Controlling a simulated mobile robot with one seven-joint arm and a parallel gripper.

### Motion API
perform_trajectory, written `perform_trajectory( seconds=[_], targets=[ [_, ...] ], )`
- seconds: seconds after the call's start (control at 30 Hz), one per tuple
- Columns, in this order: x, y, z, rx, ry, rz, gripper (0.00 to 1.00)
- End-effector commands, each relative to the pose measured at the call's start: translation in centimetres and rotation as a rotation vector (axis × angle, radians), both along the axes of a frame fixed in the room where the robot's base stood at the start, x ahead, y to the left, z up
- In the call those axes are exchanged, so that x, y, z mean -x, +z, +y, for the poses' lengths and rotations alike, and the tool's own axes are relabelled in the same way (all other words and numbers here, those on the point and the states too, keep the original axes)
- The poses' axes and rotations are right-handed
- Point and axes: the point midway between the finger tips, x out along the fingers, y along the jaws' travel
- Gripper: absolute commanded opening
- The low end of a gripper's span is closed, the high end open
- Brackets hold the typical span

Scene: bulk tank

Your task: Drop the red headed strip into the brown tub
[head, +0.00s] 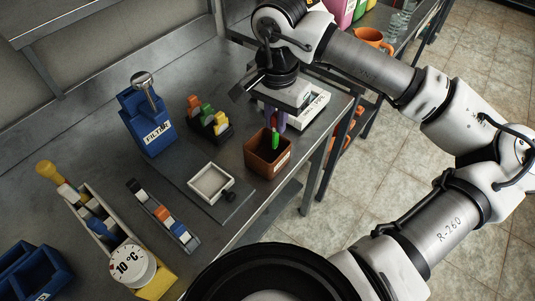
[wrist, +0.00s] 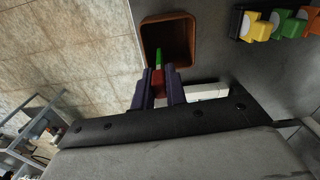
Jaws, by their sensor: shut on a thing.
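My gripper (head: 275,126) is shut on a slim strip and hangs over the near right part of the steel bench. In the wrist view the strip's red part (wrist: 158,77) sits between the dark purple fingers (wrist: 159,92), and its green end (wrist: 158,57) points out beyond them. In the head view that green end (head: 275,140) hangs over the brown tub (head: 267,165). The tub is square and open on top; it also shows in the wrist view (wrist: 147,40). I cannot tell whether the strip's tip is below the tub's rim.
A white scale-like box (head: 313,113) stands behind the tub. A black rack of coloured clips (head: 222,134), a blue filter holder (head: 150,133), a white square dish (head: 198,190) and a grey rack (head: 180,235) stand to the left. The bench edge runs close right of the tub.

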Motion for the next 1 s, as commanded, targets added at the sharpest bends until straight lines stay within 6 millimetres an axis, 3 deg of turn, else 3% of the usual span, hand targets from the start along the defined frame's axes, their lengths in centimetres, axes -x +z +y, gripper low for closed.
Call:
perform_trajectory(
  seconds=[0.07,0.1,0.3,0.67,0.77,1.0],
  targets=[
    [0.0,0.0,0.0,0.000,0.000,0.000,0.00],
    [0.0,0.0,0.0,0.000,0.000,0.000,0.15],
    [0.0,0.0,0.0,0.000,0.000,0.000,0.39],
    [0.0,0.6,0.0,0.001,0.000,-0.001,0.39],
    [-0.1,2.0,0.0,0.001,-0.001,-0.003,0.39],
    [-0.1,7.4,0.0,0.001,-0.001,-0.004,0.39]
  ],
)
